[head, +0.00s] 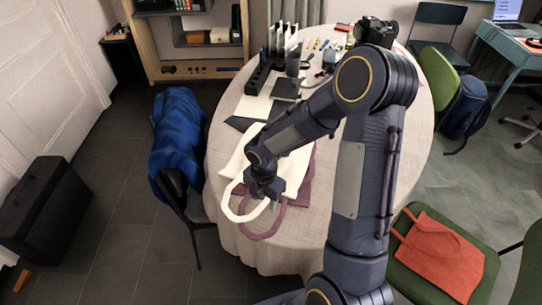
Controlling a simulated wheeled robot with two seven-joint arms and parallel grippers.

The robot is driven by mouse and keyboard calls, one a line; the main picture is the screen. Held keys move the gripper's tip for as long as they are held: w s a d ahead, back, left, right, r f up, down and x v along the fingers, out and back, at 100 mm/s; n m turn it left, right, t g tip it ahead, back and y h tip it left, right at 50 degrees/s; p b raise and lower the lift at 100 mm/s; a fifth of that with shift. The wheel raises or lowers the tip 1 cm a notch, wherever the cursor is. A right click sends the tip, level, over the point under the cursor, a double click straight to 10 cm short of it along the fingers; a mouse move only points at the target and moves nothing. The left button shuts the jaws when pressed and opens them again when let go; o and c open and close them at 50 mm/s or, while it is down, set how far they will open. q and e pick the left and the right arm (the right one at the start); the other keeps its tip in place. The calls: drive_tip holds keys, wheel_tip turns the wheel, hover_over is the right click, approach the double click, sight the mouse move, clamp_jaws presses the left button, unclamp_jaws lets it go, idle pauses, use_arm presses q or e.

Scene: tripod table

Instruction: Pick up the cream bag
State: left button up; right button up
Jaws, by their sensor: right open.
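The cream bag (296,170) lies flat near the front left edge of the round table (225,132). Its looped handle (231,211) hangs toward the table's edge. A mauve bag (303,193) lies partly under it, with its own loop beside the cream one. My right gripper (265,196) is open and points down at the cream bag, by the base of the handle. My right wrist and forearm hide part of the bag. I cannot tell whether the fingers touch the cloth. My left gripper is not in view.
A chair with a blue jacket (178,135) is at the left. A green chair with a red bag (437,250) is at the right.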

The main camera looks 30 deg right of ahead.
drive_tip(key=shift+f, duration=1.4)
clamp_jaws()
drive_tip(key=shift+r, duration=0.1)
drive_tip(key=shift+r, duration=0.5)
wheel_tip(320, 180, up, 3)
drive_tip(key=shift+d+f, duration=0.1)
drive_tip(key=shift+f, duration=0.1)
drive_tip(key=s+d+r, duration=0.7)
drive_tip(key=s+r, duration=0.2)
drive_tip(key=s, duration=0.3)
drive_tip(key=shift+r+p, duration=0.15)
drive_tip(key=shift+p, duration=0.3)
